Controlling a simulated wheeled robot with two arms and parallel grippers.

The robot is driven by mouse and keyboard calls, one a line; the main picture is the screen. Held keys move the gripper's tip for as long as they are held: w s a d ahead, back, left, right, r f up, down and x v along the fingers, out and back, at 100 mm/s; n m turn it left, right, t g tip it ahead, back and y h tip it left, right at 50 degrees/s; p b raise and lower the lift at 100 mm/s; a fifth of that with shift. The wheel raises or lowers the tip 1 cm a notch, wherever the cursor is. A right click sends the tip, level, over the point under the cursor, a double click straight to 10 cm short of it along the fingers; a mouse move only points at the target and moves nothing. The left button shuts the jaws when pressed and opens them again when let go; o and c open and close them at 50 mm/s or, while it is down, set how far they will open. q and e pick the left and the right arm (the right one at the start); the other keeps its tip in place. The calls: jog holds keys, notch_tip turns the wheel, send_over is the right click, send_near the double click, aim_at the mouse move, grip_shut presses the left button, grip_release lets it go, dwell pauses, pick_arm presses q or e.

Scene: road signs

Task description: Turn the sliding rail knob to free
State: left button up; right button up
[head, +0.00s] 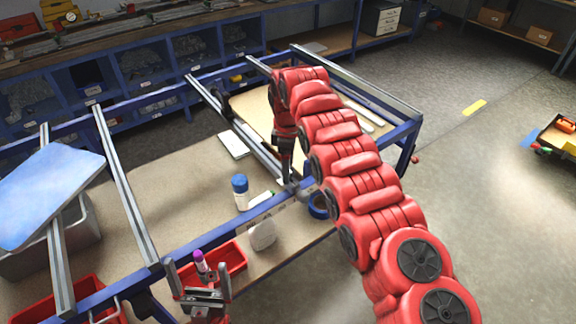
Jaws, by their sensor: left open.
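Slotted metal rails cross the blue-framed workbench. One sliding rail (245,132) runs down to the front frame bar, with a black clamp part (222,102) towards its far end. A small grey part (305,184) sits at its near end; I cannot tell if this is the knob or which way it is turned. My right gripper (287,178) points down beside this near end, and its fingers are too small and hidden to judge. My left gripper (200,287) is open at the bottom, low in front of the bench, with no object clearly between its fingers.
A blue sign plate (48,192) lies tilted over a grey bin (82,228) at left. A blue-capped white bottle (240,195), a blue tape roll (318,206) and a red bin (232,258) with a purple-capped tube (200,262) are near the front bar.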

notch_tip(320, 180, up, 3)
jog(key=shift+a+r, duration=0.1)
jog(key=shift+a, duration=0.05)
notch_tip(320, 180, up, 14)
jog(key=p, duration=1.4)
